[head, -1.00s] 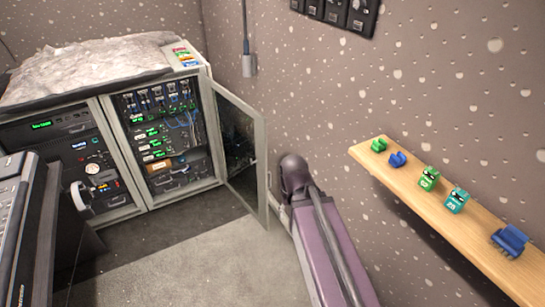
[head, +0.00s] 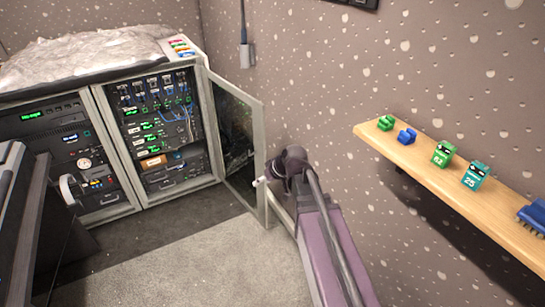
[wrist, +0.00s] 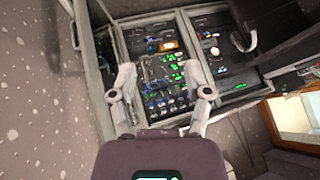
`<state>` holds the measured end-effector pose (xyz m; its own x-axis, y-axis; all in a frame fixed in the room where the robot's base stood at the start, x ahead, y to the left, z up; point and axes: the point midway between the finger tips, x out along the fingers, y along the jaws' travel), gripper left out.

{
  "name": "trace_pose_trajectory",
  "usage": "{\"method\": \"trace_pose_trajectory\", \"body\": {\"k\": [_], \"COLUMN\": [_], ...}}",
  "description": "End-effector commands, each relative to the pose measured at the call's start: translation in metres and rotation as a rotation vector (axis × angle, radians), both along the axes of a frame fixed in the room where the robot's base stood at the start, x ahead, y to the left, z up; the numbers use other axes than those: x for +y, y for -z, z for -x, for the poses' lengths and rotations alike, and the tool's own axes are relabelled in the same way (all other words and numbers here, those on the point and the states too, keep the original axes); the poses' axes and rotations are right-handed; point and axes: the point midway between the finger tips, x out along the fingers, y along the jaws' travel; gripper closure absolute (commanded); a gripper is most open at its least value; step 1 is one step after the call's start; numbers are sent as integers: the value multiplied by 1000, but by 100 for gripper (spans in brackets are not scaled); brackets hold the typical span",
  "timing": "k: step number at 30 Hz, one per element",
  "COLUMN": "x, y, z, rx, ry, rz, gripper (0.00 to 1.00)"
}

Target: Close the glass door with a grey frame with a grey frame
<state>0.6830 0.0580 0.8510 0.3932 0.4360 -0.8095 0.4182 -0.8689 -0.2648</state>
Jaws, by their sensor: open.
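The glass door with a grey frame (head: 236,130) stands wide open, swung out from the right side of the right rack bay of the cabinet (head: 155,130). In the wrist view the door's grey frame (wrist: 88,45) runs along the left of the cabinet opening. My gripper (wrist: 160,70) is open and empty, its two fingers spread toward the lit rack gear. In the head view a pale fingertip (head: 260,182) shows beside the door's free edge. The rest of the gripper is hidden behind my wrist. I cannot tell whether it touches the door.
A speckled wall (head: 330,110) is close behind the door and my arm. A wooden shelf (head: 455,195) with small green and blue items juts out at the right. A desk or console edge (head: 15,200) is at the left. Grey floor (head: 190,260) lies clear in front of the cabinet.

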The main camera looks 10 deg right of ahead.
Motion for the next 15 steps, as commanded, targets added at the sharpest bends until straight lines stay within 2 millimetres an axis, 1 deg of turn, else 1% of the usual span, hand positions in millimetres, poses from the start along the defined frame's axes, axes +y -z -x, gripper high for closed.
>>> {"method": "trace_pose_trajectory", "body": {"k": [1,4,8,11,15], "x": [3,8,9,6,-3], "y": [15,19,24,26,30], "z": [-19,-47,-83,-110,-146], "rx": [-57,-177,-332,-450,-606], "ry": [-15,-40,-50,-41,-7], "rz": [-28,-80,-134,-163,-188], "gripper": [37,37,37,37,37]}}
